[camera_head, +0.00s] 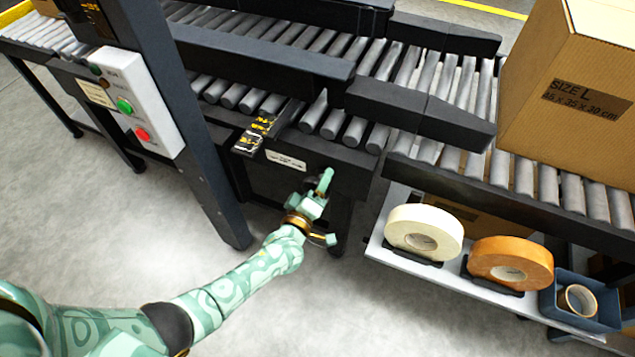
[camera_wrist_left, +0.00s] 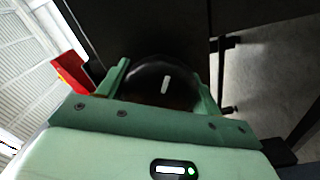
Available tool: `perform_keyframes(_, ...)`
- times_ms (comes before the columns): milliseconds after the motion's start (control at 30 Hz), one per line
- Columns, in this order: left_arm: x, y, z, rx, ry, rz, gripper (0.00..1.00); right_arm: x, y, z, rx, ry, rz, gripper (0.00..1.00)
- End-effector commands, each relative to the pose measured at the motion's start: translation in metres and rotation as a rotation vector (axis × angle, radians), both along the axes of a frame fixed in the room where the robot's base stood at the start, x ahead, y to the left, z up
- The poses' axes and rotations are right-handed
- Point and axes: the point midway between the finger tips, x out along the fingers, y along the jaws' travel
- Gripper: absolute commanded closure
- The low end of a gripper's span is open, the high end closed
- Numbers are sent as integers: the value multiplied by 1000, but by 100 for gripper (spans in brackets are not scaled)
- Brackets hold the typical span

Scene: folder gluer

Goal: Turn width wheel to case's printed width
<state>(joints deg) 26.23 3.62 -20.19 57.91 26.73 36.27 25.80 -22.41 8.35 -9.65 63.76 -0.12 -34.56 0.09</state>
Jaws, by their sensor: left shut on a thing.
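My left gripper (camera_head: 320,188) is below the front edge of the conveyor machine. In the left wrist view its two green fingers are shut on a dark round wheel (camera_wrist_left: 150,76) with a pale mark on its face. In the head view the wheel is hidden by the gripper. The cardboard case (camera_head: 570,95) stands on the rollers at the right, with a printed label reading "SIZE L, 45 x 35 x 30 cm". A black scale with yellow markings (camera_head: 260,126) sits on the machine's edge above the gripper. Its figures are too small to read. My right gripper is not in view.
A control box (camera_head: 136,105) with green and red buttons is on the dark post (camera_head: 190,110) at the left. A white shelf (camera_head: 395,258) at the lower right holds a cream tape roll (camera_head: 400,226), an orange one (camera_head: 490,256) and a blue bin (camera_head: 607,322). The floor in front is clear.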

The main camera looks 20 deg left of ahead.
Motion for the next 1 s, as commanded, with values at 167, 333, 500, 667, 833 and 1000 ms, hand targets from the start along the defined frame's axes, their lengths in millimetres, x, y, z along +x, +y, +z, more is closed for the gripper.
perform_keyframes(167, -2, -1, -2, 165, 1, -2, 58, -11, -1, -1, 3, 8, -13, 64)
perform_keyframes(333, -2, -1, -2, 325, -4, -3, 58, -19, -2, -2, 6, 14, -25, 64)
perform_keyframes(500, -2, -1, -3, 487, -9, -3, 58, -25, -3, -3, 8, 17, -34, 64)
perform_keyframes(667, -2, -2, -3, 639, -15, -4, 58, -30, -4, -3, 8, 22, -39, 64)
perform_keyframes(833, -2, -1, -4, 801, -19, -5, 58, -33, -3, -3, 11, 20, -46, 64)
perform_keyframes(1000, -2, -2, -4, 961, -26, -5, 58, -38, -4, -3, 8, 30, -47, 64)
